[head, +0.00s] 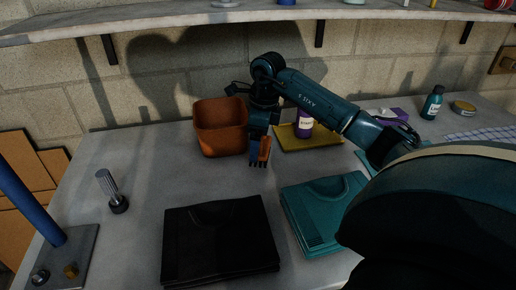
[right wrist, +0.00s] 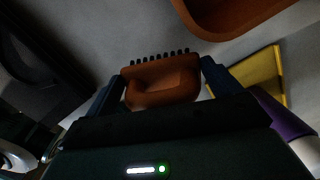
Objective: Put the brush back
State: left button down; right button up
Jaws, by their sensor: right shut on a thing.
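My right gripper (head: 258,162) is shut on an orange brush (head: 265,149) with dark bristles. It holds the brush over the table, just in front of an orange-brown open bin (head: 222,128). In the right wrist view the brush (right wrist: 162,82) sits between the two blue fingers of the gripper (right wrist: 160,88), with its bristles facing away from the palm. The bin's rim (right wrist: 215,35) shows at the top of that view. I cannot tell whether the bristles touch the table. My left gripper is not in view.
A yellow tray (head: 318,144) with a purple bottle (head: 304,125) is right of the bin. A black folded cloth-like item (head: 220,240) and a teal one (head: 318,212) lie in front. A shelf (head: 180,22) runs overhead.

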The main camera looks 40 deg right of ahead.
notch_tip(320, 180, down, 4)
jog(key=shift+r, duration=0.2)
jog(key=shift+f, duration=0.2)
jog(key=o, duration=0.9)
jog(key=shift+o, duration=0.2)
jog(key=shift+r, duration=0.3)
jog(key=r, duration=0.7)
jog(key=s+r, duration=0.1)
jog(key=r, duration=0.3)
jog(key=shift+d+r, duration=0.3)
jog(key=shift+d, duration=0.05)
jog(key=shift+r, duration=0.1)
